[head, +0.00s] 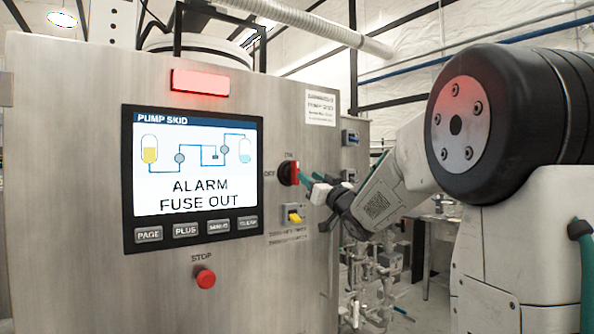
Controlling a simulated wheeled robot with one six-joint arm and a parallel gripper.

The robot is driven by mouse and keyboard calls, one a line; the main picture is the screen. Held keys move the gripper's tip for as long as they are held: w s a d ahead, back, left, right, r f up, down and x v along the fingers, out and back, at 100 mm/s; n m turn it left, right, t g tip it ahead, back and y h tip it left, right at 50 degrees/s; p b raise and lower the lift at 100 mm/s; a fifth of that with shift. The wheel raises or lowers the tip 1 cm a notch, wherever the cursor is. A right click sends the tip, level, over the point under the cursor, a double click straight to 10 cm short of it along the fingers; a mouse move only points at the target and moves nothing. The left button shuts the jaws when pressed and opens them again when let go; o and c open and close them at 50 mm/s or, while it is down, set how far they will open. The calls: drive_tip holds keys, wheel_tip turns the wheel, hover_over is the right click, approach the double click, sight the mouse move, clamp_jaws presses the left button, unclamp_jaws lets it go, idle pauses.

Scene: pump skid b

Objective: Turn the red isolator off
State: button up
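The red isolator (289,173) is a rotary knob on a black round base, on the right part of the steel panel. "ON" is printed above it and "OFF" to its left. Its red handle looks roughly horizontal, but the exact setting is hard to tell. My gripper (306,180) reaches in from the right, with teal fingertips at the knob's right side. The fingertips appear close to or against the handle. I cannot tell whether they are around it or touching it.
A yellow switch (295,216) sits just below the isolator, close under my gripper. A red stop button (205,278) sticks out lower left. The screen (194,178) reads "ALARM FUSE OUT", and a red lamp (200,82) glows above. Pipes (375,275) stand right of the cabinet.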

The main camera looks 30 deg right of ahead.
sight(298, 169)
drive_tip(key=x, duration=0.6)
drive_tip(key=shift+w+r, duration=0.1)
drive_tip(key=shift+w, duration=0.25)
clamp_jaws()
